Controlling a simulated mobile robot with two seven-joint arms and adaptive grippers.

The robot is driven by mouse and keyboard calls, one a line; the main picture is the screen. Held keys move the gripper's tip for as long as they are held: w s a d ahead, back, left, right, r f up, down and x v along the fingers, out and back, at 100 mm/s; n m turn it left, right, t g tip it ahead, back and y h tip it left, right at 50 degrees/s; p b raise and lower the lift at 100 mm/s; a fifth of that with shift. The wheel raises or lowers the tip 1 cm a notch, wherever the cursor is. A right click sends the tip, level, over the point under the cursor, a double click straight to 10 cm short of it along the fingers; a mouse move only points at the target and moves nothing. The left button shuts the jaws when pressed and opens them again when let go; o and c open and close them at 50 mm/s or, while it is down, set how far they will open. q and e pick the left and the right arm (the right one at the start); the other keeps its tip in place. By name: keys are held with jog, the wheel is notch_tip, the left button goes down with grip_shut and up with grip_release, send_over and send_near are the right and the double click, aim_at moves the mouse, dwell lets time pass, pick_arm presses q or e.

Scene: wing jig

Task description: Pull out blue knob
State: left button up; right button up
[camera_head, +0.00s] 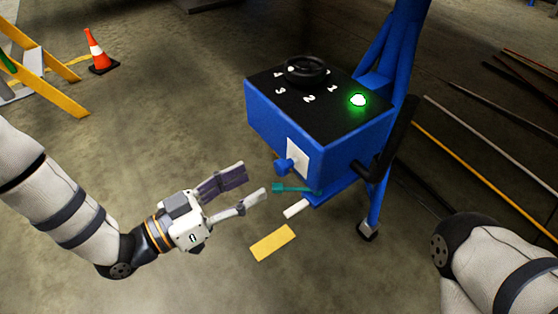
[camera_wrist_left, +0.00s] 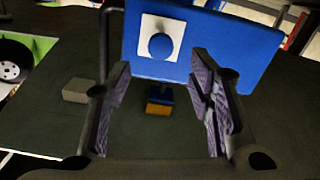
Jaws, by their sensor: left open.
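The blue knob (camera_head: 283,166) sticks out from a white plate (camera_head: 297,157) on the front side of a blue box (camera_head: 270,133). In the left wrist view the knob (camera_wrist_left: 161,46) sits on its white plate, above and between my finger tips. My left gripper (camera_head: 254,186) is open and empty, to the left of the knob and a little lower, with a gap between them. Its two fingers also show in the left wrist view (camera_wrist_left: 160,80). My right arm shows at the lower right of the head view, but its gripper is out of frame.
The box's black top carries a dark handwheel (camera_head: 305,70), numbers and a lit green lamp (camera_head: 358,100). A teal lever (camera_head: 293,189) and a white handle (camera_head: 297,208) stick out below the knob. A blue post stands behind. An orange cone (camera_head: 99,52) stands far left.

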aim_at(278, 169)
pick_arm(q)
jog(key=b+x, duration=0.2)
jog(key=x, duration=0.6)
jog(key=shift+w+d+f, duration=0.1)
jog(key=shift+w+d, duration=0.1)
jog(key=shift+d, duration=0.1)
grip_shut()
